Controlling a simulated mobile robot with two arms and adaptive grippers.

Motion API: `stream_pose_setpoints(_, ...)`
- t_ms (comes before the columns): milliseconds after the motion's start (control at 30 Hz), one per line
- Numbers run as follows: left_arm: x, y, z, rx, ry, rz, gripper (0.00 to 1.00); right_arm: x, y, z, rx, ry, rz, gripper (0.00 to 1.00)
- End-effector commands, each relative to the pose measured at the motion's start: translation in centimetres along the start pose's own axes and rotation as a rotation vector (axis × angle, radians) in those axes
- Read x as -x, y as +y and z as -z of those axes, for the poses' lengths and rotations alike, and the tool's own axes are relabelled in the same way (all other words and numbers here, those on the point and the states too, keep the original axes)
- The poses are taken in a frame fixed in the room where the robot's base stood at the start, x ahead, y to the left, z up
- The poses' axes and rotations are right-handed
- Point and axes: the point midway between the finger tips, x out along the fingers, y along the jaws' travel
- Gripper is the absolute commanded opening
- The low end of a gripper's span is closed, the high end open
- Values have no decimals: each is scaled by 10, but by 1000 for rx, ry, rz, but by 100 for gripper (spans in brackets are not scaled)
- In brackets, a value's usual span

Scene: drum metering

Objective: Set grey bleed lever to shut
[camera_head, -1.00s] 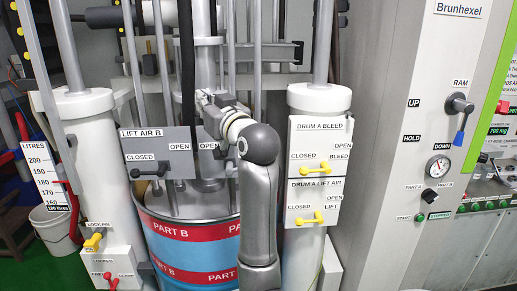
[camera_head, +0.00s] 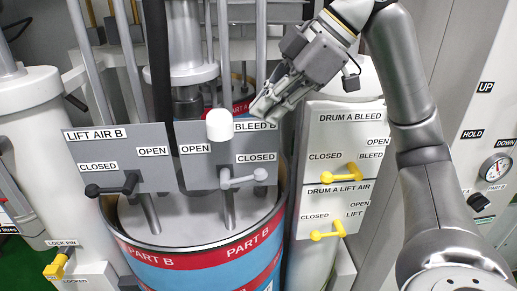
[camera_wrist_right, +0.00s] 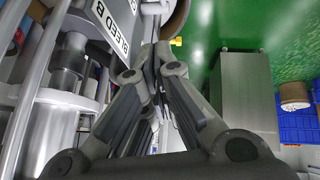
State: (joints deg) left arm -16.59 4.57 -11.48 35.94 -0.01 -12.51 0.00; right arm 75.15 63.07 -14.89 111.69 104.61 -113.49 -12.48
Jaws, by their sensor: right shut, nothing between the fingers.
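The grey bleed lever (camera_head: 244,180) is on the grey BLEED B panel (camera_head: 205,172) in the head view. Its arm lies nearly level and its knob points right, just below the CLOSED label; the OPEN label is at the left. My right gripper (camera_head: 262,108) is shut and empty, above and right of the lever, by the panel's upper right corner, apart from the lever. In the right wrist view its fingers (camera_wrist_right: 150,62) are together beside the BLEED B label (camera_wrist_right: 115,28); the lever cannot be made out there. My left gripper is not in view.
A white cylinder (camera_head: 219,124) stands out before the panel's top edge. The black lift lever (camera_head: 112,187) is at the left. Yellow drum A levers (camera_head: 342,173) are at the right, close to the bleed panel. The Part B drum (camera_head: 195,258) is below.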

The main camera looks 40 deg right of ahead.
Motion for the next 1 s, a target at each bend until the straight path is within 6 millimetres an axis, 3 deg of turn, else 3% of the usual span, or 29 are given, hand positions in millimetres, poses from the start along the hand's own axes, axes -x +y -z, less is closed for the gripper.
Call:
stream_pose_setpoints(233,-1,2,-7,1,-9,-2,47,-7,-9,-9,5,-29,37,0)
stream_pose_setpoints(500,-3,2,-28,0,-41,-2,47,-58,-10,-10,5,-28,38,0)
stream_pose_setpoints(700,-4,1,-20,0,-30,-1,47,-102,-12,-11,5,-27,38,0)
stream_pose_setpoints(1000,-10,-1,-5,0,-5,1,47,-119,-12,-34,5,-25,33,0)
